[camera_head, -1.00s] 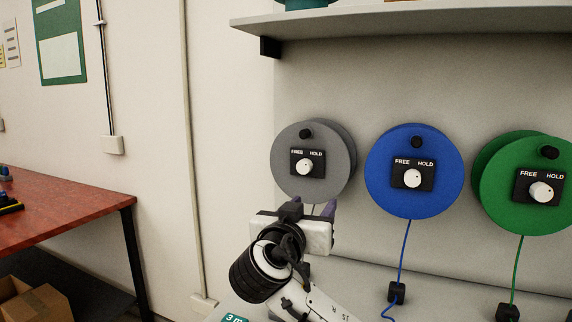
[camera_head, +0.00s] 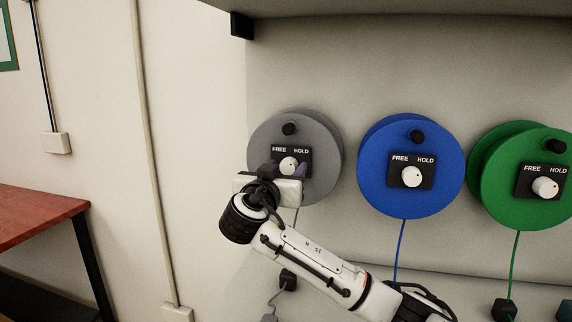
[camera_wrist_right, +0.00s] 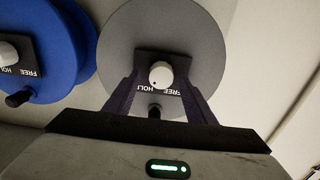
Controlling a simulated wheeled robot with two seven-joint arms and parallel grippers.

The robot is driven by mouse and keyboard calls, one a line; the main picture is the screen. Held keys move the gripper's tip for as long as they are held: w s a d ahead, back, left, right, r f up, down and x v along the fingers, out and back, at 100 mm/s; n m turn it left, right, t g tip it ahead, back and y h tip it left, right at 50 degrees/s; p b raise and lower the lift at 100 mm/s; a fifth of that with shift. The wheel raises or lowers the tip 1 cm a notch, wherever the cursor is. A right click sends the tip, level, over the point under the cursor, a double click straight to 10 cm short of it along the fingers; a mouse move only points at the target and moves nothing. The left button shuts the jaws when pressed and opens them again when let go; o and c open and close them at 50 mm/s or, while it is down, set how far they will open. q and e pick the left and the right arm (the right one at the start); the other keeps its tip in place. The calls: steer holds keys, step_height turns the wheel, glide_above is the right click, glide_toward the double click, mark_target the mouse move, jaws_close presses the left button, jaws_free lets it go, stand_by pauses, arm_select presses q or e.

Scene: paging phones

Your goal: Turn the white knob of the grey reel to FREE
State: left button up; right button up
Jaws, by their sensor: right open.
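The grey reel (camera_head: 322,140) is mounted on the wall at the left of a row of three. Its white knob (camera_head: 288,165) sits on a black plate marked FREE on the left and HOLD on the right. My right gripper (camera_head: 287,171) is open in front of the plate. In the right wrist view the white knob (camera_wrist_right: 160,74) lies between the open fingertips (camera_wrist_right: 161,88), with a gap on each side. I cannot tell how deep the fingers reach around it, nor clearly read the knob's pointer. My left gripper is out of view.
A blue reel (camera_head: 375,190) and a green reel (camera_head: 500,200) hang to the right. A shelf (camera_head: 400,12) juts out above. A black peg (camera_head: 289,128) stands out above the grey reel's plate. A red table (camera_head: 35,214) is at the left.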

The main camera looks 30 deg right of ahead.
steer(key=shift+w+d, duration=0.4)
steer(key=shift+d, duration=0.05)
steer(key=c, duration=1)
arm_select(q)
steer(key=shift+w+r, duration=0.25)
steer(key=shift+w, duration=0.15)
arm_select(e)
steer(key=shift+c, duration=0.2)
